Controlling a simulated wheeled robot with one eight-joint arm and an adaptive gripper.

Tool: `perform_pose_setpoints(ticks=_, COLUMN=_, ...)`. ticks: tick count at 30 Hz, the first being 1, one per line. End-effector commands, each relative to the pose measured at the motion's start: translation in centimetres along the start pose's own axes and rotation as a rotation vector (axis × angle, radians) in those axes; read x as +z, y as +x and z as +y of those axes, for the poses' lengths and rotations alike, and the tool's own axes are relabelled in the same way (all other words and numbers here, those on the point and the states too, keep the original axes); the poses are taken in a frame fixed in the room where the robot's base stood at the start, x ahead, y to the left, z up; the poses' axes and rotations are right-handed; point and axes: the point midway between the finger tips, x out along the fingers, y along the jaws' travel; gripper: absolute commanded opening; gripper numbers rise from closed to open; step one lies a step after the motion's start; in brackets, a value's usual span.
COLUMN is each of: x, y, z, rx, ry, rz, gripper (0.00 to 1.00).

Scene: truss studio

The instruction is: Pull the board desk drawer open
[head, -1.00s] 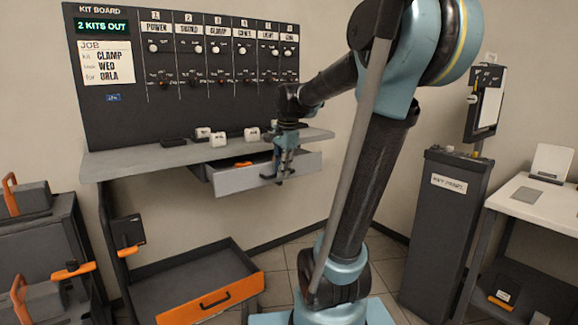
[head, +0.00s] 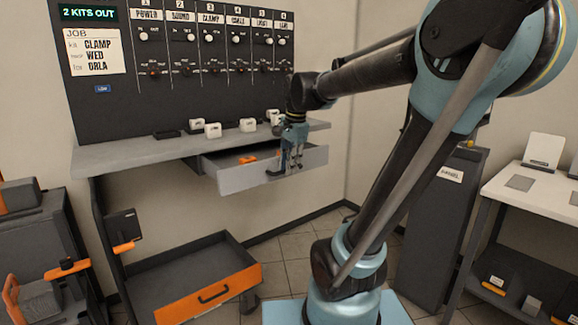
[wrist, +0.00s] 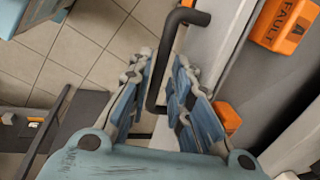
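The board desk drawer (head: 236,178) is a grey drawer under the grey desk top (head: 130,154). It stands partly open, its front out past the desk edge. My gripper (head: 285,170) is at the right part of the drawer front. In the wrist view, the dark bar handle (wrist: 190,17) passes between the two fingers of my gripper (wrist: 166,72), which close in around it. Exact contact is hard to see. Inside the drawer is an orange block (head: 249,159), marked FAULT in the wrist view (wrist: 282,25).
The kit board (head: 180,90) rises behind the desk, with several small white blocks (head: 213,131) on the desk top. A low open drawer with an orange front (head: 215,292) juts out below. A dark cabinet (head: 440,220) and a white table (head: 530,195) stand at right.

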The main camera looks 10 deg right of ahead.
Motion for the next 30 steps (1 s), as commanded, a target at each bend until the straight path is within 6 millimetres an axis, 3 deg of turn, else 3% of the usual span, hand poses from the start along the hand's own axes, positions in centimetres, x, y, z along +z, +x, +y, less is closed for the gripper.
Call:
perform_pose_setpoints(ticks=8, x=0.1, y=0.0, z=0.1, rx=0.0, ry=-0.001, rz=-0.001, gripper=0.2)
perform_pose_setpoints(ticks=13, x=0.1, y=-1.1, z=0.0, rx=0.001, ry=-0.001, rz=-0.001, gripper=0.2)
perform_pose_setpoints(ticks=30, x=0.0, y=-10.1, z=0.0, rx=0.001, ry=0.0, rz=-0.001, gripper=0.2)
